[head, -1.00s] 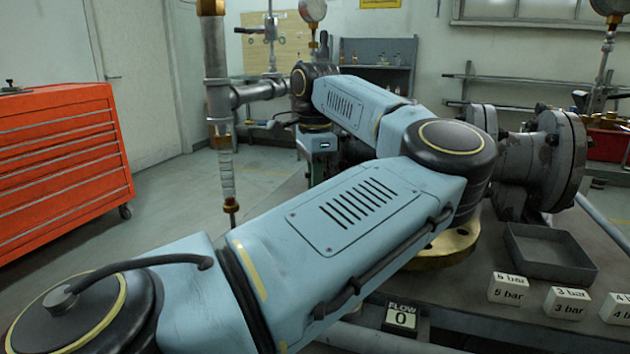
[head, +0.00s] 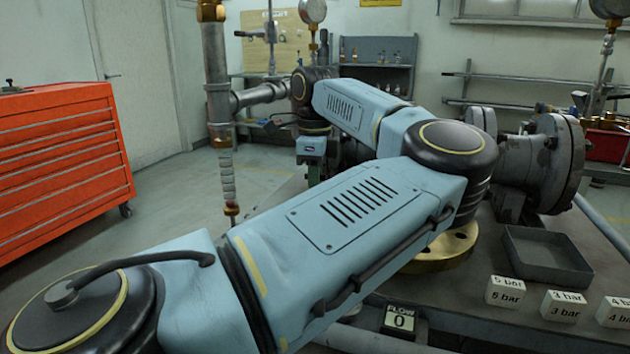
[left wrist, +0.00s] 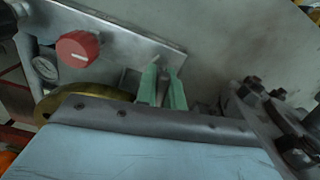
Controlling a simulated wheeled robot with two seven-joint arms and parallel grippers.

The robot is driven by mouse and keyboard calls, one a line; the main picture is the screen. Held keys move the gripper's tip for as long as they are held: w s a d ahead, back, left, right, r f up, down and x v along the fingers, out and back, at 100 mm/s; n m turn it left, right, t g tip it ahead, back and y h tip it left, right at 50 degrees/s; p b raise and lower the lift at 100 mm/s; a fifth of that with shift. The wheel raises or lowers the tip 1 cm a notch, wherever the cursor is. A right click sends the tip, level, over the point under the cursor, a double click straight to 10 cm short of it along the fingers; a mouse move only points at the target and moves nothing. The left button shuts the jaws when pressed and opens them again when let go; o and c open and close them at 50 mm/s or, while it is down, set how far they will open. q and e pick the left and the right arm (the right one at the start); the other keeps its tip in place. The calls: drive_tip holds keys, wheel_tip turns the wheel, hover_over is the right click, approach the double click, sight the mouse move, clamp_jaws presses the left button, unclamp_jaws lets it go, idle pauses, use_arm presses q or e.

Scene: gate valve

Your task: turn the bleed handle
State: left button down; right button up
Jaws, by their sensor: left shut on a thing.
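In the left wrist view, the two green fingers of my left gripper (left wrist: 161,88) are closed around a narrow grey piece. I take it for the bleed handle; the fingers and the wrist housing hide most of it, so its angle cannot be told. In the head view my left arm crosses the picture and hides the handle; only a sliver of green shows below the wrist. The flow sign (head: 401,319) at the bench's front reads 0. My right gripper is in neither view.
A red knob (left wrist: 77,48) and a gauge (left wrist: 45,67) sit beside the gripper. A flanged pipe (head: 556,165) and a grey tray (head: 547,256) are right of my arm. Labelled blocks (head: 506,291) stand in front. A vertical pipe (head: 217,80) rises to the left, near a red tool cabinet (head: 65,170).

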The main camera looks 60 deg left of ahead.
use_arm(q)
drive_tip(key=shift+m, duration=2)
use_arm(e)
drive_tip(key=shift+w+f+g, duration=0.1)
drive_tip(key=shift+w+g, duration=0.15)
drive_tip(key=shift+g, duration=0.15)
use_arm(q)
drive_tip(key=c, duration=1.4)
unclamp_jaws()
drive_tip(key=shift+c, duration=0.2)
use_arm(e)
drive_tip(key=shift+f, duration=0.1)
